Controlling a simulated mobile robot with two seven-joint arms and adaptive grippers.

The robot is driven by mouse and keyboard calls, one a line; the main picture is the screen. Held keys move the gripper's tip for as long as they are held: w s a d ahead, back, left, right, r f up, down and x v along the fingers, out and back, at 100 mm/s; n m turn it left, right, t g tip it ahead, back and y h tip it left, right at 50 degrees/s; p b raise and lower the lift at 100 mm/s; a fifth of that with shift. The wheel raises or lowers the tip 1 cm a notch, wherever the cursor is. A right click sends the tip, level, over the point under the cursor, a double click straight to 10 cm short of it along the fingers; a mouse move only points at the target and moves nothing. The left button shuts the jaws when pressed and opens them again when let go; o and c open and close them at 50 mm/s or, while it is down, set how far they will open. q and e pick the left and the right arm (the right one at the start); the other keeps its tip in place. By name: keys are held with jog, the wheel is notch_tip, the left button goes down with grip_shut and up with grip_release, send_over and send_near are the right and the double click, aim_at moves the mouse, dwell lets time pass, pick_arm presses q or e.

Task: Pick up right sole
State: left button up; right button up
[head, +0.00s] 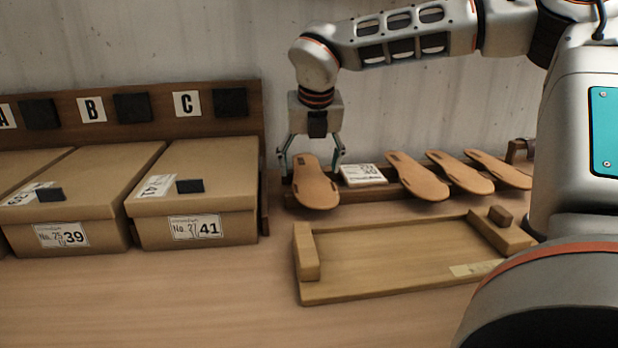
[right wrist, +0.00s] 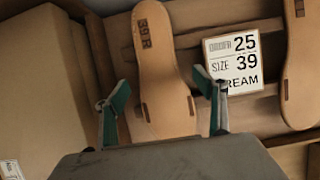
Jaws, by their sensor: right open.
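Several tan soles lean in a row on a wooden rack along the wall. The leftmost sole (head: 316,184) stands by itself left of a white card. In the right wrist view this sole (right wrist: 158,75) bears the mark "39 R". My right gripper (head: 312,172) is open, pointing down over the leftmost sole, with one finger on each side of it. In the right wrist view the fingers of my right gripper (right wrist: 164,108) flank the sole with gaps; it is not gripped. My left gripper is not in view.
The white card (head: 362,174) reads size 39 in the right wrist view (right wrist: 234,62). Another sole (head: 416,177) stands right of it. A shoe box (head: 192,205) marked 41 is at left. A wooden tray (head: 385,292) lies in front of the rack.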

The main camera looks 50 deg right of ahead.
jog(key=shift+w+d+f, duration=0.1)
jog(key=shift+w+f, duration=0.2)
jog(key=shift+f, duration=0.35)
jog(key=shift+s+r, duration=0.1)
jog(key=shift+r, duration=0.05)
jog(key=shift+c, duration=1.1)
jog(key=c, duration=1)
